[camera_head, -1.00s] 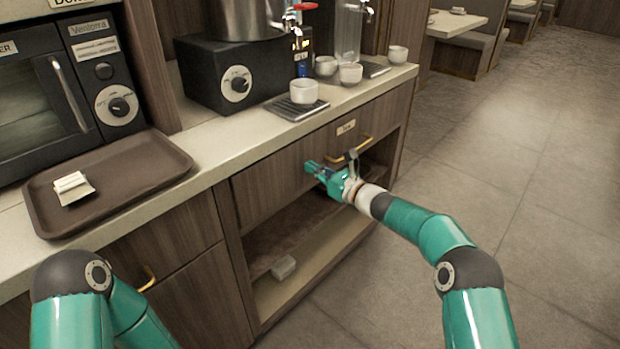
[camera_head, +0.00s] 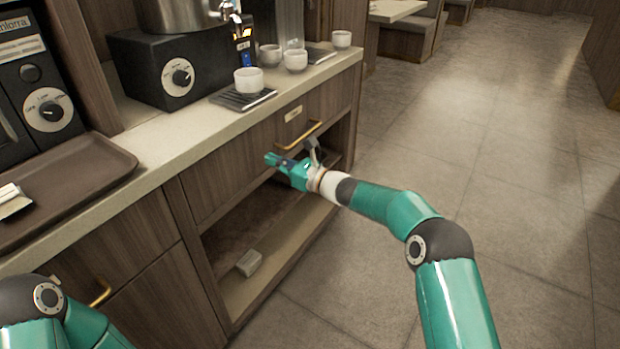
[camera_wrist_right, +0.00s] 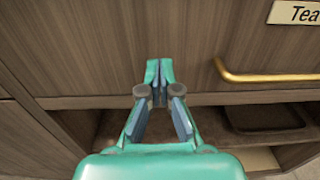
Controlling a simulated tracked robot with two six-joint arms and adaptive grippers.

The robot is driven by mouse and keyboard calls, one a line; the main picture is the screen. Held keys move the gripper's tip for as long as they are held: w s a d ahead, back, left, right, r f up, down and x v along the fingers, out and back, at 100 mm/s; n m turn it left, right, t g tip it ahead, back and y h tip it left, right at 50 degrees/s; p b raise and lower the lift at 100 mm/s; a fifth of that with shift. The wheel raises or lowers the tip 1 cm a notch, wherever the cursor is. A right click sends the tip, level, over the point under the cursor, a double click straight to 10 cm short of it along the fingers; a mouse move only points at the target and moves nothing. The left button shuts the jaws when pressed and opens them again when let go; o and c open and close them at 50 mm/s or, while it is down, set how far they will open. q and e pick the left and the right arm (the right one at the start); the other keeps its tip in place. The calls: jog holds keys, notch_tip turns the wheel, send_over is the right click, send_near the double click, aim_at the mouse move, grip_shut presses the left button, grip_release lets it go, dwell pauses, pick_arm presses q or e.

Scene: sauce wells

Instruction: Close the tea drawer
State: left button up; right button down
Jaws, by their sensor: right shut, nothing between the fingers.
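The tea drawer (camera_head: 238,162) has a wide brown wood front with a brass bar handle (camera_head: 299,137) and a small label above it. In the right wrist view the label (camera_wrist_right: 298,12) reads "Tea". The drawer front looks about flush with the cabinet under the counter; a small gap cannot be told. My right gripper (camera_head: 270,158) is shut and empty, its tips at the drawer front, left of the handle. In the right wrist view the fingertips (camera_wrist_right: 160,66) point at the wood; contact cannot be told. My left gripper is out of view.
An open shelf (camera_head: 275,235) lies below the drawer, with a small pale object (camera_head: 249,263) on it. The counter (camera_head: 165,150) above holds a brown tray (camera_head: 95,160), a black dispenser (camera_head: 140,70) and several white cups (camera_head: 249,80). The floor (camera_head: 480,190) to the right is clear.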

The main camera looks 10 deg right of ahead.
jog(key=v, duration=0.9)
jog(key=s+a+f+n+g+h, duration=0.1)
jog(key=s+a+f+n+g, duration=0.3)
jog(key=s+f, duration=0.75)
jog(key=s+f+n+g+h, duration=0.2)
jog(key=s+f+g, duration=0.4)
jog(key=s+f, duration=0.55)
jog(key=s+d+f+n+g+h, duration=0.25)
jog(key=s+f+n, duration=0.35)
jog(key=s, duration=0.5)
jog(key=s+d+f+n+g+h, duration=0.2)
jog(key=s+d+f+n+h, duration=0.25)
jog(key=s+n, duration=0.45)
notch_tip(320, 180, up, 23)
jog(key=w+n+t+p, duration=0.1)
jog(key=n+t+p, duration=0.2)
jog(key=p, duration=2.1)
jog(key=shift+w+a+r+y, duration=0.15)
jog(key=shift+w+r+y, duration=0.1)
jog(key=shift+y, duration=0.15)
